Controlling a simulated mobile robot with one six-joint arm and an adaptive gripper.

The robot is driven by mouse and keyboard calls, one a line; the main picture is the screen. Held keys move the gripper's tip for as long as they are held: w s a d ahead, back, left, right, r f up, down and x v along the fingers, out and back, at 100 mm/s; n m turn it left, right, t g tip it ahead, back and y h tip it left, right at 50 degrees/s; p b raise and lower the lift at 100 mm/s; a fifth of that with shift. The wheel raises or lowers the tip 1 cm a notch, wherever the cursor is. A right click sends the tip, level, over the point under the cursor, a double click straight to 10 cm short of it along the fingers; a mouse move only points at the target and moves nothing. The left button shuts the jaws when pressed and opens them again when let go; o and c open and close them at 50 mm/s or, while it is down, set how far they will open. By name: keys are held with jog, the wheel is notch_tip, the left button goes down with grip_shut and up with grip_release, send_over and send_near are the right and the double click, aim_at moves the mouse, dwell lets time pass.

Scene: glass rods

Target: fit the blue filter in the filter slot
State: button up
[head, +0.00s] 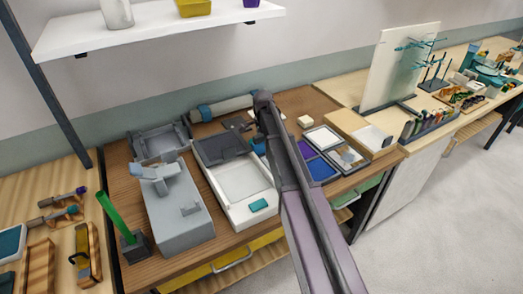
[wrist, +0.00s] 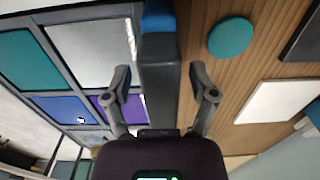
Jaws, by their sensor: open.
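My gripper (wrist: 162,92) is open in the wrist view. Its fingers stand on either side of a dark grey bar (wrist: 160,75) with a blue part (wrist: 157,18) at its upper end. I cannot tell whether this is the blue filter, and gaps show on both sides. A blue pane (wrist: 65,107) lies in a divided tray (wrist: 75,88) to the left; the pane also shows in the head view (head: 322,170). A small blue patch (head: 258,145) shows beside my arm in the head view. I cannot make out the filter slot. My arm hides part of the bench there.
The tray also holds purple (wrist: 108,105), teal (wrist: 30,60) and pale (wrist: 90,50) panes. A teal disc (wrist: 230,37) and white square (wrist: 280,100) lie right of the bar. A white tray-like device (head: 243,180) and grey machine (head: 178,210) stand left of my arm.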

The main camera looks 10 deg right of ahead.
jog(key=shift+f+b, duration=0.7)
jog(key=shift+f, duration=0.3)
grip_shut()
